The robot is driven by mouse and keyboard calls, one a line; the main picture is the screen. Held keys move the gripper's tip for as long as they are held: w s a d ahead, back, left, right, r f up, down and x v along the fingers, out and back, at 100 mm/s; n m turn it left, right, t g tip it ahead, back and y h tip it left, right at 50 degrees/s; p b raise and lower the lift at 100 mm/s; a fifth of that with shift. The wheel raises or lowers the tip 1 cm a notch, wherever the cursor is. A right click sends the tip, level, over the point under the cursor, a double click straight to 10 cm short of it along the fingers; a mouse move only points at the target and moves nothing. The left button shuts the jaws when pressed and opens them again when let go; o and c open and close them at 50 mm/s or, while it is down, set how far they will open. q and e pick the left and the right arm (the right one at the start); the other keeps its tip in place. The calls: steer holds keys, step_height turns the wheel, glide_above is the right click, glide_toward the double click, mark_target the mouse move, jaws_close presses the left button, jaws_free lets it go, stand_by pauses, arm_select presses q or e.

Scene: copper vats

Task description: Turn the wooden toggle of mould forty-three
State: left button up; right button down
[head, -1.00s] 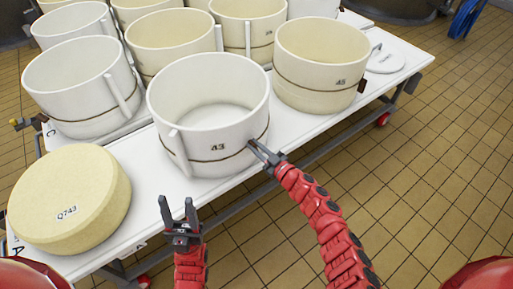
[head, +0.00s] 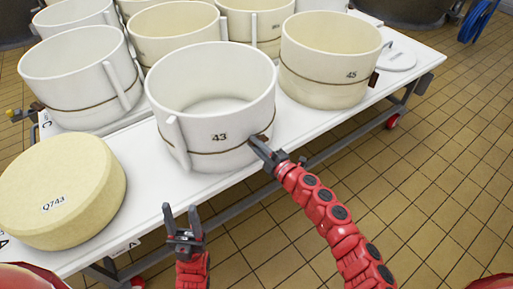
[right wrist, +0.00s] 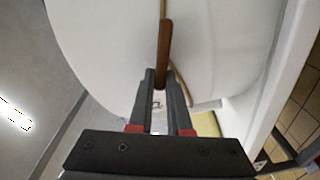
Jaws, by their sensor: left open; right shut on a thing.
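Mould forty-three (head: 202,115) is a white open tub marked 43, standing upright near the front edge of the white table, with a thin cord around it. Its wooden toggle is a brown stick, seen in the right wrist view (right wrist: 165,45) and partly in the head view. My right gripper (head: 258,144) is at the mould's right side, its fingers shut on the toggle; the shut fingers also show in the right wrist view (right wrist: 160,80). My left gripper (head: 181,212) is open and empty, in front of the table, apart from the mould.
Mould 45 (head: 325,60) stands close at the right, with a brown toggle on its side. A pale cheese marked Q743 (head: 65,190) lies at the left on the table (head: 140,180). More moulds stand behind. The tiled floor (head: 430,190) is clear at the right.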

steer(key=shift+s+f+n+b, duration=0.1)
steer(key=shift+f+n+b, duration=0.2)
steer(key=shift+n+b, duration=0.65)
steer(key=shift+f+n+b, duration=0.25)
steer(key=shift+n+b, duration=0.5)
steer(key=shift+n, duration=0.4)
steer(key=c, duration=0.9)
jaws_free()
steer(key=shift+o, duration=0.2)
steer(key=p+v, duration=0.1)
steer(key=v, duration=1.6)
steer(key=shift+s+d, duration=0.1)
